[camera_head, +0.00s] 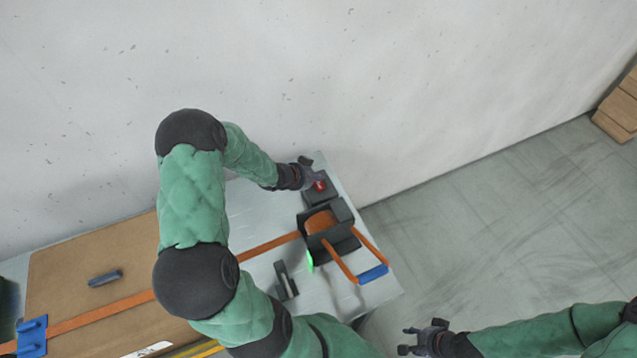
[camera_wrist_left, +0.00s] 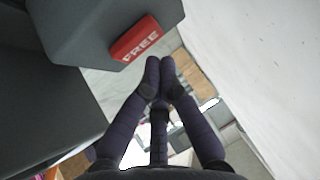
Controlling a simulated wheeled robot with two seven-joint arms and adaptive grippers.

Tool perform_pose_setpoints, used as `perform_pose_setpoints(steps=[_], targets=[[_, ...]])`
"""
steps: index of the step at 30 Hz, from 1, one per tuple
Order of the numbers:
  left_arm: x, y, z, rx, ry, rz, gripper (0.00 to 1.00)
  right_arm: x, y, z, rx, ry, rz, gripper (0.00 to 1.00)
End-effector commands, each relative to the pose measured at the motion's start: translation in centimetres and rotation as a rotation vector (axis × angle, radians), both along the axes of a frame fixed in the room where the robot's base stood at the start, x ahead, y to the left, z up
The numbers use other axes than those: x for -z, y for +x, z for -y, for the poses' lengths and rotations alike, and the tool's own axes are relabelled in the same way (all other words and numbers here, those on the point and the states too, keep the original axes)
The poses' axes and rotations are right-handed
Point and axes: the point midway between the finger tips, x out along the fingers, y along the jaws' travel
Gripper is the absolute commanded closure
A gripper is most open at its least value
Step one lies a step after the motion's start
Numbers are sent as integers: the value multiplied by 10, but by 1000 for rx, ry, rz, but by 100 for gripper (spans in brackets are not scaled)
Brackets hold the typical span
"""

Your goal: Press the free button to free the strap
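The red button marked FREE (camera_wrist_left: 135,40) sits on a dark grey box (camera_wrist_left: 75,25) in the left wrist view. In the head view the red button (camera_head: 320,186) shows on the box at the table's far right corner. My left gripper (camera_wrist_left: 160,65) is shut and empty, its fingertips together just below and right of the button in the wrist view; I cannot tell whether they touch it. In the head view my left gripper (camera_head: 312,172) is beside the button. The orange strap (camera_head: 270,245) runs across the table into the dark strap device (camera_head: 328,222). My right gripper (camera_head: 425,336) hangs over the floor, seemingly open.
A brown cardboard sheet or box (camera_head: 120,255) lies under the strap on the table's left. A blue clip (camera_head: 372,274), a dark block (camera_head: 286,280) and a dark tool (camera_head: 105,278) lie around. The wall (camera_head: 400,80) stands close behind the table.

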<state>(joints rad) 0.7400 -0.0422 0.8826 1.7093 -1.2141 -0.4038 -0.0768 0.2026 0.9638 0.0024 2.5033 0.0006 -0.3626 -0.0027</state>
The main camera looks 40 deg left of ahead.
Motion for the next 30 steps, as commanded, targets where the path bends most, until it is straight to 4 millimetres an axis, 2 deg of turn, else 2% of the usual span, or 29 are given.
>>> perform_pose_setpoints(steps=[10, 30], targets=[[9, 0, 0, 1, -1, 0, 100, 6, 0, 0, 0, 0, 0, 60], [11, 0, 0, 0, 0, 0, 100, 8, 0, 0, 0, 0, 0, 60]])
